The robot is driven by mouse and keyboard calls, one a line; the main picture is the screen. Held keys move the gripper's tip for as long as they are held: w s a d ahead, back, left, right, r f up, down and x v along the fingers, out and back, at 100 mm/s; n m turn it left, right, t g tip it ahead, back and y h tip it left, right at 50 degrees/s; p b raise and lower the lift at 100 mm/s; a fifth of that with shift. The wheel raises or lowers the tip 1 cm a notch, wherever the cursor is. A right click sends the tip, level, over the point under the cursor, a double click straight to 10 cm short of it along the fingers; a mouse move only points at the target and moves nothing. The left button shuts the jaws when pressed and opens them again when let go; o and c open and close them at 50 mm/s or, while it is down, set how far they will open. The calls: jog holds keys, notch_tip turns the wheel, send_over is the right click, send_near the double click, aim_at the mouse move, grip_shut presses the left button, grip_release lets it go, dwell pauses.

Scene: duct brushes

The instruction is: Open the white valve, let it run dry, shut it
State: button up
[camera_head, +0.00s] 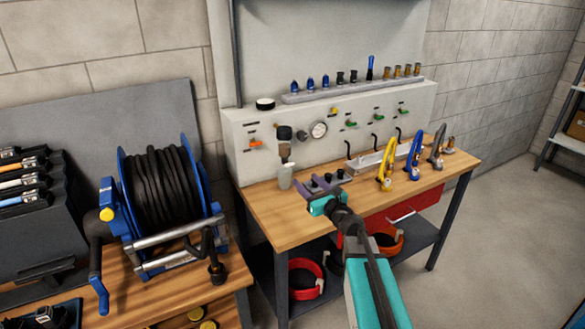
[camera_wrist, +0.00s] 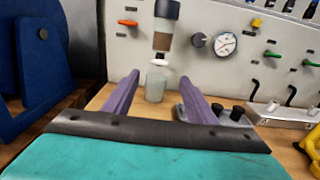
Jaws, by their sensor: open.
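The white valve (camera_wrist: 159,60) is a small white piece at the bottom of a dark-topped filter bowl (camera_wrist: 162,38) with brownish contents, on the grey panel. A translucent cup (camera_wrist: 155,86) stands on the bench right below it.
A gauge (camera_head: 319,129) and an orange handle (camera_head: 256,144) flank the filter. A fitting block (camera_wrist: 236,118) lies just right of my gripper. Yellow (camera_head: 385,172) and blue (camera_head: 414,157) hooked pieces stand further right. A hose reel (camera_head: 160,195) stands left.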

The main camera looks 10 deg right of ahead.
aim_at(291, 165)
jog(key=shift+p+x, duration=1.6)
jog(key=shift+x, duration=3.95)
jog(key=c, duration=1.1)
